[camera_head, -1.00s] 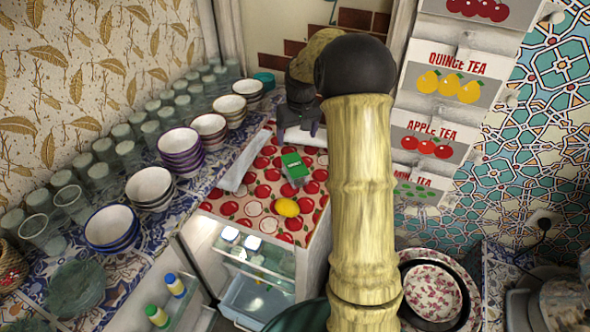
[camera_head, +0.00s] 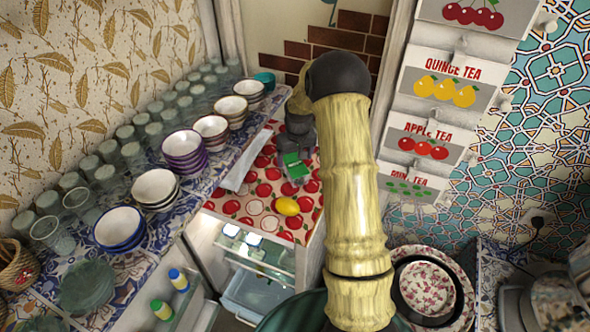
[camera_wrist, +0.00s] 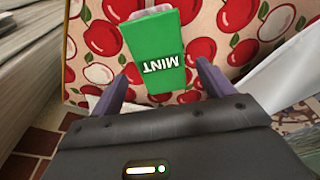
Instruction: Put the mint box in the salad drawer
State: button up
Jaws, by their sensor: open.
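The mint box (camera_head: 294,166) is a small green box lying on the apple-patterned top of the small fridge (camera_head: 262,205). In the wrist view the mint box (camera_wrist: 156,55) shows its MINT label and sits just ahead of and between the two purple fingers. In the head view my gripper (camera_head: 293,143) is partly hidden by my arm. The salad drawer, seemingly the pale blue bin (camera_head: 255,290), shows low inside the open fridge.
A lemon (camera_head: 287,206) lies on the fridge top near the box. A white cloth (camera_head: 247,163) lies at its left edge. Stacked bowls (camera_head: 183,150) and several glasses line the left shelf. Tea drawers (camera_head: 440,85) stand right. Door bottles (camera_head: 178,280) are at lower left.

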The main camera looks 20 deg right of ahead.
aim_at(295, 164)
jog(key=shift+s+f+p, duration=0.15)
jog(key=shift+f+p, duration=0.4)
jog(key=shift+p, duration=0.15)
jog(key=shift+a+f+p, duration=0.1)
jog(key=shift+f+p, duration=0.85)
jog(key=shift+f, duration=1.1)
jog(key=shift+c, duration=0.2)
jog(key=c, duration=1.1)
jog(key=shift+r, duration=0.15)
notch_tip(295, 164, up, 10)
jog(key=b, duration=0.4)
